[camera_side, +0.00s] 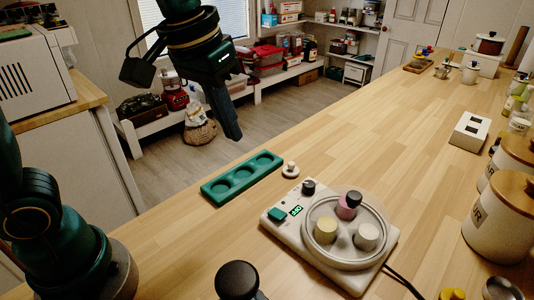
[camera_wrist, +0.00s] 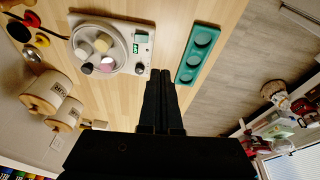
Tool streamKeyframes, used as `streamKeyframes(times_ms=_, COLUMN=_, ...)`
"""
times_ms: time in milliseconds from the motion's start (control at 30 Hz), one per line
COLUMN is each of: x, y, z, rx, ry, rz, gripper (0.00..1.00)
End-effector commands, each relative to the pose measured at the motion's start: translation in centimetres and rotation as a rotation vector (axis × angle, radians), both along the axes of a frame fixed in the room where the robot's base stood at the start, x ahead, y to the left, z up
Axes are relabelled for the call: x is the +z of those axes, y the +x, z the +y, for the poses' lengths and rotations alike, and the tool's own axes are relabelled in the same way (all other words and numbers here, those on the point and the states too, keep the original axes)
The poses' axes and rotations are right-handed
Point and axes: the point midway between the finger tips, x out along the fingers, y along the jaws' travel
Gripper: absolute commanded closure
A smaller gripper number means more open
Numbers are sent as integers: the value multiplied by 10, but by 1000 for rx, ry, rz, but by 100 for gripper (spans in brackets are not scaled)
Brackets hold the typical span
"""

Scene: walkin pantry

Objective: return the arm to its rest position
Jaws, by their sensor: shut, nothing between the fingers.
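My gripper (camera_side: 232,137) hangs in the air above the far edge of the counter, pointing down, with its fingers shut and nothing between them. In the wrist view its black fingers (camera_wrist: 161,73) are together. Below and to the right, a white device (camera_side: 272,224) with a round turntable stands on the wooden counter (camera_side: 370,138). On the turntable are a yellow cylinder (camera_side: 326,231), a white cylinder (camera_side: 366,236) and a pink cylinder (camera_side: 346,210) with a black piece by its top. A green tray (camera_side: 242,175) with three empty round wells lies near the counter's edge.
A small white knobbed piece (camera_side: 290,170) stands between tray and device. Lidded jars (camera_side: 498,222) line the right side. A black round knob (camera_side: 238,281) is at the near edge. A white microwave (camera_side: 35,75) stands left. The counter's middle is clear.

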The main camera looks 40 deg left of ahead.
Motion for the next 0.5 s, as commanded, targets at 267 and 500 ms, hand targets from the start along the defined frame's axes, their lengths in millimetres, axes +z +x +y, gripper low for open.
streamKeyframes(times_ms=267, x=2, y=-61, z=22, rx=8, ry=14, rz=-154, gripper=100)
streamKeyframes(times_ms=500, x=-30, y=-98, z=30, rx=-23, ry=44, rz=-222, gripper=100)
